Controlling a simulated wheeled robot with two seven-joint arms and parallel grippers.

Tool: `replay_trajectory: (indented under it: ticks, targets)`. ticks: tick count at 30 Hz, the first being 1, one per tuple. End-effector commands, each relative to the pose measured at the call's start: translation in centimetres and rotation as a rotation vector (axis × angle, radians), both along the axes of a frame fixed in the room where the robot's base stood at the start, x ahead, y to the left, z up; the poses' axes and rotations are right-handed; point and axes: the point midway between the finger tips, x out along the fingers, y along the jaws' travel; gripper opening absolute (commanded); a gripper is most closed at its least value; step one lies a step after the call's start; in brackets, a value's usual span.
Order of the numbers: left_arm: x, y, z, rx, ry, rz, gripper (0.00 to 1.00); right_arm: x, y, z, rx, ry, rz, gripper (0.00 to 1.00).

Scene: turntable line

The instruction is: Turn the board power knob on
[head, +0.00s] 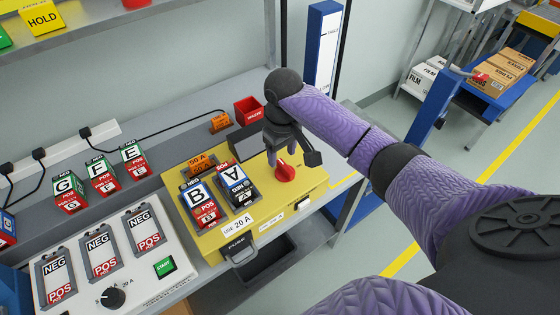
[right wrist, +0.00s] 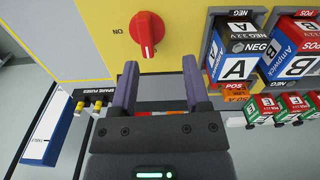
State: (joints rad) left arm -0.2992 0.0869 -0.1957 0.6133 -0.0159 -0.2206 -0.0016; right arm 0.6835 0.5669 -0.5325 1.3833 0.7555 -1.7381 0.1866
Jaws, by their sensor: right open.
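The power knob (head: 285,173) is red and round and sits at the right end of the yellow board (head: 309,186). In the right wrist view the knob (right wrist: 147,32) has a raised grip bar with a white mark at its lower end. The ON label (right wrist: 121,32) is to the left of the knob there, away from the mark. My right gripper (head: 283,160) is over the board just behind the knob. Its two fingers (right wrist: 160,66) are apart and empty, with the knob beyond their tips. Whether they touch the board is unclear. My left gripper is out of view.
Batteries B (head: 199,197) and A (head: 234,178) stand in the board, left of the knob. A grey charger (head: 128,272) with empty bays is at lower left. Batteries G, F and E (head: 102,179) stand behind it. A red bin (head: 249,109) is behind the board.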

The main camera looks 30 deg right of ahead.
Motion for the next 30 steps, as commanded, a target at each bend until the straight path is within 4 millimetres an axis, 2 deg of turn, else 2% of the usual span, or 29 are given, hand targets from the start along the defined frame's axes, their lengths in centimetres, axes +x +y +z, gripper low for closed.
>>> replay_trajectory:
  ticks: [3,5,8,15,18,21,28,29,30]
  targets:
    - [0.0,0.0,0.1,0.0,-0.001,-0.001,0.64,1.1,-1.7,2.2,-0.005,0.008,-0.052,0.6]
    - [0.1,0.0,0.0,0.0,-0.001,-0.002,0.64,1.3,-2.0,2.4,-0.003,0.013,-0.066,0.6]
    - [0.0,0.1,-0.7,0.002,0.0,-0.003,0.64,1.3,-2.1,0.8,-0.002,0.018,-0.069,0.6]
    - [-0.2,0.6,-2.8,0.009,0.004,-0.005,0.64,1.2,-2.0,-5.2,-0.002,0.018,-0.067,0.6]
    - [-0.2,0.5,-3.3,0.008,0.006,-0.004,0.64,1.2,-2.1,-6.6,-0.002,0.016,-0.067,0.6]
    - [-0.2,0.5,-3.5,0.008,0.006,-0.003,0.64,1.2,-2.1,-7.3,-0.002,0.015,-0.067,0.6]
    - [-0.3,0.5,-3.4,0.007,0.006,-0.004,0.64,1.2,-2.1,-7.2,-0.003,0.014,-0.066,0.6]
    - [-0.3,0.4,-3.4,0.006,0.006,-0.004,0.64,1.2,-2.1,-7.2,-0.003,0.014,-0.066,0.58]
    - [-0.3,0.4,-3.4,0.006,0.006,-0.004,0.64,1.2,-2.1,-7.2,-0.003,0.014,-0.066,0.5]
